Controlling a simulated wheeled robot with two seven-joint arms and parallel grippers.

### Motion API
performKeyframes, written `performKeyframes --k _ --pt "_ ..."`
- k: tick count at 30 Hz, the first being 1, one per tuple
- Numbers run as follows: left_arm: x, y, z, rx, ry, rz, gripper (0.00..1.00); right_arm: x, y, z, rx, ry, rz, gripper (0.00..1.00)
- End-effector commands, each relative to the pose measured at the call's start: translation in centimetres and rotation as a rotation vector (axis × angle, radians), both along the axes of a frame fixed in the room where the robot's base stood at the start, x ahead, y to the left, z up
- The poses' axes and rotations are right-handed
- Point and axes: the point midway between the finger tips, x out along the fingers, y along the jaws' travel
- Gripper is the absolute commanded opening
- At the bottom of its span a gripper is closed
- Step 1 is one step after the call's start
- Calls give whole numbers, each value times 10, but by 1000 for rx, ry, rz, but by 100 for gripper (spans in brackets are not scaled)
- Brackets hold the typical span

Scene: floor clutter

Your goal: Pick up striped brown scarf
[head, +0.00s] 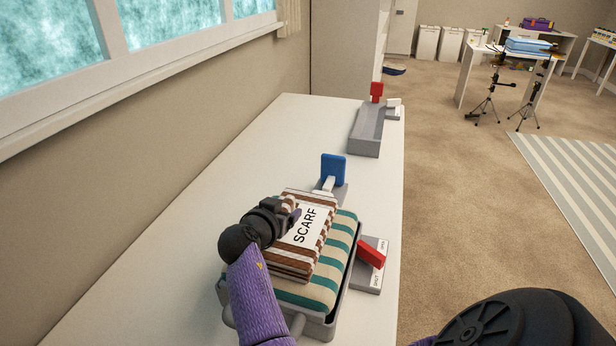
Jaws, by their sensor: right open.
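The striped brown scarf (318,229) is a folded brown and white stack with a white label reading SCARF. It lies on a folded teal and cream striped cloth (341,246) in a grey tray (318,327). My right gripper (291,208), dark on a purple forearm, is at the scarf's upper left part and is open. One part of the scarf's left side is hidden behind it. I cannot tell whether the fingers touch the scarf. My left gripper is not in view.
A red lever (371,253) on a grey plate stands right of the tray. A blue paddle (333,170) stands behind it. A long grey trough (368,128) with a red tag (376,91) is farther back. The white counter (235,165) is bare on the left, beside the wall.

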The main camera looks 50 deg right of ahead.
Motion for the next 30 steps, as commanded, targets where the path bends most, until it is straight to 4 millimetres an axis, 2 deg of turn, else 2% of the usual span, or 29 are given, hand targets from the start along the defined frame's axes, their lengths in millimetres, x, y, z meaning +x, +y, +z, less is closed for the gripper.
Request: performKeyframes --k 6,7,17,18,30 --pt "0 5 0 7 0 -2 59 0 1 0 0 0 0 76" --pt "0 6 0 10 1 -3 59 0 1 0 0 0 0 72" --pt "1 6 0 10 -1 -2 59 0 1 0 0 0 0 2" --pt "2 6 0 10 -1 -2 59 0 1 0 0 0 0 0" --pt "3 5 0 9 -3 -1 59 0 1 0 0 0 0 0"
